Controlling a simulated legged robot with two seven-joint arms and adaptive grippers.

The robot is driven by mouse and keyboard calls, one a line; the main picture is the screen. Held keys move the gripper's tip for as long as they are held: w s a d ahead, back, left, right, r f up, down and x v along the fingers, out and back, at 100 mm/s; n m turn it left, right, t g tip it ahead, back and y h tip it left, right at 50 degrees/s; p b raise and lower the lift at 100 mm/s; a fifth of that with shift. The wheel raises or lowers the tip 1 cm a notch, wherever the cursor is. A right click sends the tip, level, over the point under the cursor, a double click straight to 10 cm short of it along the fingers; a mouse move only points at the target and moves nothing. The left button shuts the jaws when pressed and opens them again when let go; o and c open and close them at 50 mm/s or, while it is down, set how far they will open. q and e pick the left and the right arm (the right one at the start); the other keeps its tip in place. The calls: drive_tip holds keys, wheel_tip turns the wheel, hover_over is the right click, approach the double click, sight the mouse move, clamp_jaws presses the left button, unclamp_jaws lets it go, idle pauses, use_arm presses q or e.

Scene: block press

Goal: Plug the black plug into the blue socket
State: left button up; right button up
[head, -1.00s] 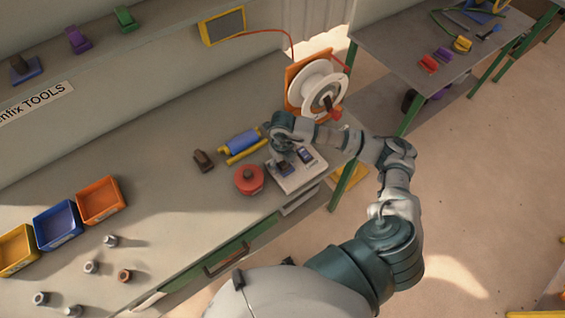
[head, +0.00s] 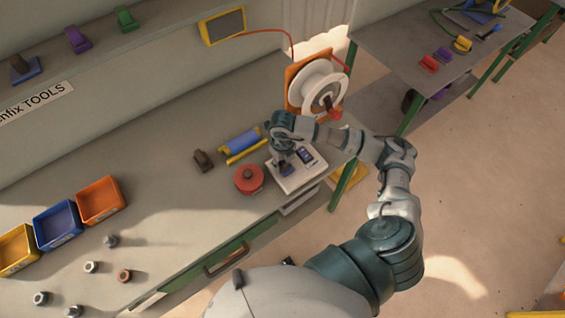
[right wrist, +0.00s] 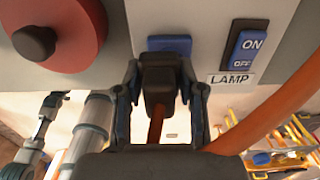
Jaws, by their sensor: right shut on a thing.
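The black plug (right wrist: 160,78) is between the fingers of my right gripper (right wrist: 168,95) in the right wrist view, with an orange cable running down from it. My right gripper (head: 281,158) is shut on the plug over the white panel in the head view. The blue socket (right wrist: 169,44) shows just beyond the plug's far end; the plug overlaps its near edge in the picture. Whether they touch cannot be told. The socket also shows in the head view (head: 287,170), partly behind the gripper. My left gripper is not in view.
A blue switch (right wrist: 243,50) marked ON/OFF, labelled LAMP, sits right of the socket. A red round thing with a dark knob (head: 249,180) stands left of the white panel (head: 312,176). A blue roller on a yellow frame (head: 243,143) and a white reel (head: 318,85) are behind.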

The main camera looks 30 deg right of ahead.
drive_tip(key=shift+r, duration=0.4)
wheel_tip(320, 180, up, 2)
drive_tip(key=shift+r+b, duration=0.1)
drive_tip(key=shift+b, duration=0.2)
drive_tip(key=s+a+r+b, duration=0.1)
drive_tip(key=s+a, duration=0.7)
drive_tip(key=s, duration=0.6)
drive_tip(key=shift+r+b, duration=0.3)
drive_tip(key=shift+b, duration=0.1)
drive_tip(key=shift+w, duration=0.1)
drive_tip(key=w+d+p, duration=0.2)
drive_tip(key=w+d, duration=0.1)
drive_tip(key=w, duration=0.1)
drive_tip(key=w+d+r+p, duration=0.1)
drive_tip(key=w+d+p, duration=0.2)
drive_tip(key=w, duration=0.2)
drive_tip(key=w+d+r+p, duration=0.1)
drive_tip(key=w+d+p, duration=0.2)
drive_tip(key=w, duration=0.1)
drive_tip(key=shift+w, duration=0.35)
drive_tip(key=shift+w+d+f, duration=0.15)
drive_tip(key=shift+d, duration=0.05)
drive_tip(key=shift+a+f, duration=0.1)
drive_tip(key=shift+a, duration=0.05)
